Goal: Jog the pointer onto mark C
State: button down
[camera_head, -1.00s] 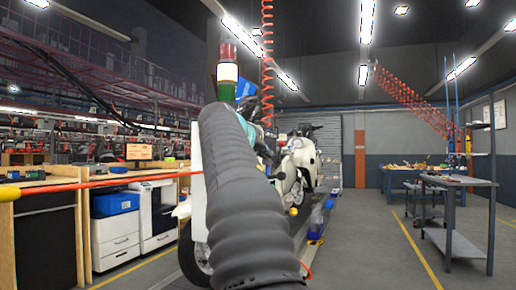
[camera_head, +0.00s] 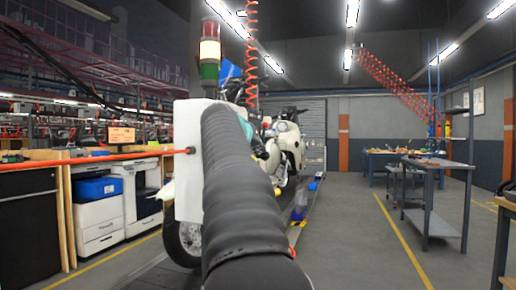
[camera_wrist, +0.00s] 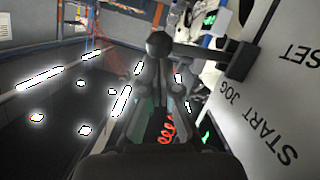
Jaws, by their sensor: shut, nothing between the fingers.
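A white control box (camera_head: 187,150) stands at the conveyor in the head view, partly behind my arm. In the wrist view its panel (camera_wrist: 285,105) fills the right side, with the words START, JOG and a cut-off one ending in SET. A black lever with a ball end (camera_wrist: 158,44) sticks out from a dark block on this panel. My gripper (camera_wrist: 160,72) is shut and empty, its fingertips close to the ball; I cannot tell whether they touch it. In the head view my arm hides the gripper. I cannot make out the pointer or mark C.
A red rod (camera_head: 90,161) reaches the white box from the left. A signal tower (camera_head: 210,50) rises above the box. A white scooter (camera_head: 288,145) stands on the conveyor behind. Grey tables (camera_head: 437,170) stand at the right, with clear floor (camera_head: 350,245) between.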

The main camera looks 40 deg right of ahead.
aim_at(262, 159)
jog(key=f+b, duration=0.1)
jog(key=f+m+b, duration=0.2)
jog(key=shift+s+d+t+y, duration=0.2)
jog(key=shift+s+t+y, duration=0.1)
jog(key=shift+s+t, duration=0.1)
jog(key=shift+f+m+t+b, duration=0.3)
jog(key=shift+f+m+b, duration=0.1)
jog(key=shift+m+b, duration=0.5)
jog(key=shift+r, duration=0.1)
dwell(4.6)
jog(key=r+p+v, duration=0.1)
jog(key=r+v, duration=0.2)
jog(key=v, duration=0.9)
jog(key=shift+p, duration=0.35)
jog(key=shift+s+r, duration=0.1)
